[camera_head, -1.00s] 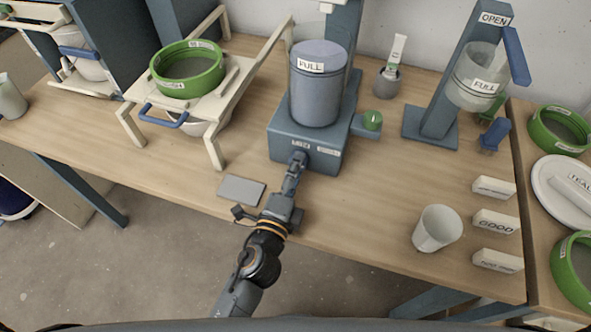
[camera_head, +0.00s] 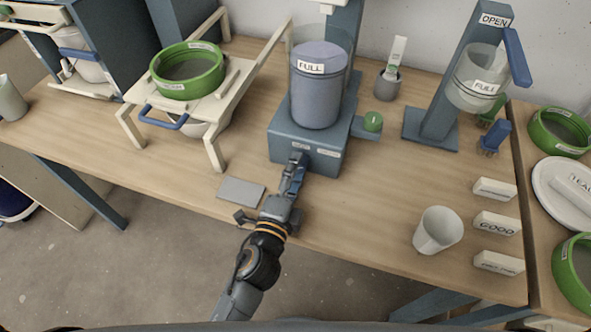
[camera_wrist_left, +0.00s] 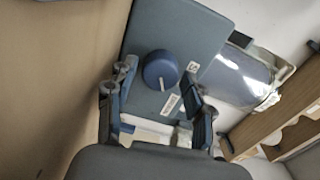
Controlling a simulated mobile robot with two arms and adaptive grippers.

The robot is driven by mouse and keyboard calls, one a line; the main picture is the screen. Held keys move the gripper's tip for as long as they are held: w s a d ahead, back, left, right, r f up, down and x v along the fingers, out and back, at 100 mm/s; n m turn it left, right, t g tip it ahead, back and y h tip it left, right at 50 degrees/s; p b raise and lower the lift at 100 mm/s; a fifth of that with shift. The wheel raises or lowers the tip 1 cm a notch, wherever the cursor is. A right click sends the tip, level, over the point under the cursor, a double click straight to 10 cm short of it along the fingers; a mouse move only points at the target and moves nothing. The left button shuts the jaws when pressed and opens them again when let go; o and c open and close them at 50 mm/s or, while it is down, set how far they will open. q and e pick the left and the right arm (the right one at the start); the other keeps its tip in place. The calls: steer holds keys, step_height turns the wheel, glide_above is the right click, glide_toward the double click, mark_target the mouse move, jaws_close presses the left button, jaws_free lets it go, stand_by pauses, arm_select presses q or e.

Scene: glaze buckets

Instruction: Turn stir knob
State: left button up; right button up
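The stir knob (camera_wrist_left: 160,70) is a round dark blue knob with a white mark, on the front of the blue mixer base (camera_head: 283,140). It shows in the left wrist view; in the head view my gripper hides it. My left gripper (camera_head: 298,160) is at the front of the base. In the left wrist view its two fingers (camera_wrist_left: 161,82) are spread, one on each side of the knob, with gaps visible. Whether the tips reach along the knob's sides is hard to tell. A clear container labelled FULL (camera_head: 319,95) stands on the base. My right gripper is not in view.
A grey flat plate (camera_head: 241,191) lies left of my left gripper. A white cup (camera_head: 437,230) and several labelled white blocks (camera_head: 496,223) stand to the right. The table front between plate and cup is mostly clear.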

arm_select(q)
steer(key=v, duration=1.2)
stand_by(1.0)
